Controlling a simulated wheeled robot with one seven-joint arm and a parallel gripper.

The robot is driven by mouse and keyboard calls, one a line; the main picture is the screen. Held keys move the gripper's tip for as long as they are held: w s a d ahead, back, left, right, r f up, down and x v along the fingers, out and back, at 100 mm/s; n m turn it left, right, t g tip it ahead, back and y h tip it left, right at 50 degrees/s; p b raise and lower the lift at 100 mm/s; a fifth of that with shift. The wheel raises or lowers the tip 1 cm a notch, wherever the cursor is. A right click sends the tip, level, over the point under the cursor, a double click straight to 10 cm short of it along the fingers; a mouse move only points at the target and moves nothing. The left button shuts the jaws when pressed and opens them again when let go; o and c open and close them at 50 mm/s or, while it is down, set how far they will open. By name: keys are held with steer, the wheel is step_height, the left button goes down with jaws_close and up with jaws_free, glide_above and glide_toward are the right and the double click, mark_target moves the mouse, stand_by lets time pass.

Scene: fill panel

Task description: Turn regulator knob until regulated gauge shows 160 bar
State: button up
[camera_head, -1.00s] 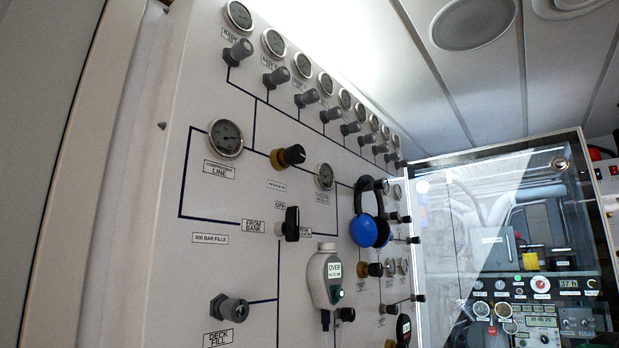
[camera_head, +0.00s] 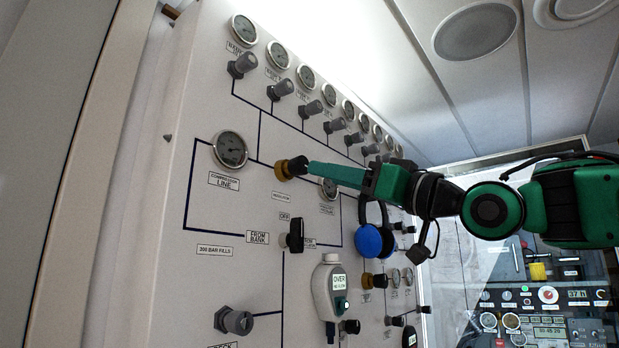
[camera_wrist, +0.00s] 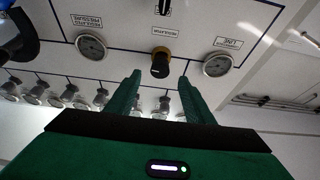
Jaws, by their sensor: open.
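The regulator knob has a black cap and a brass base (camera_head: 281,170); in the wrist view, which is upside down, the cap (camera_wrist: 160,69) points toward me. My green gripper (camera_head: 308,168) reaches in from the right, its fingertips at the knob. In the wrist view my gripper (camera_wrist: 160,77) is open, one fingertip to each side of the knob; I cannot tell whether they touch it. The regulated pressure gauge (camera_wrist: 91,45) shows in the wrist view, its needle too small to read. In the head view this gauge (camera_head: 327,191) is partly hidden by my gripper.
The compressor line gauge (camera_head: 230,150) is left of the knob. A black selector handle (camera_head: 296,236) is below it. Blue ear defenders (camera_head: 370,241) hang on the panel under my gripper. A grey handheld device (camera_head: 325,285) is lower down. A row of gauges and grey knobs runs above.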

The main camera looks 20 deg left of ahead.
mark_target(305, 168)
steer(key=x, duration=0.7)
steer(key=shift+w+a, duration=0.1)
steer(key=shift+w, duration=0.1)
steer(key=c, duration=1)
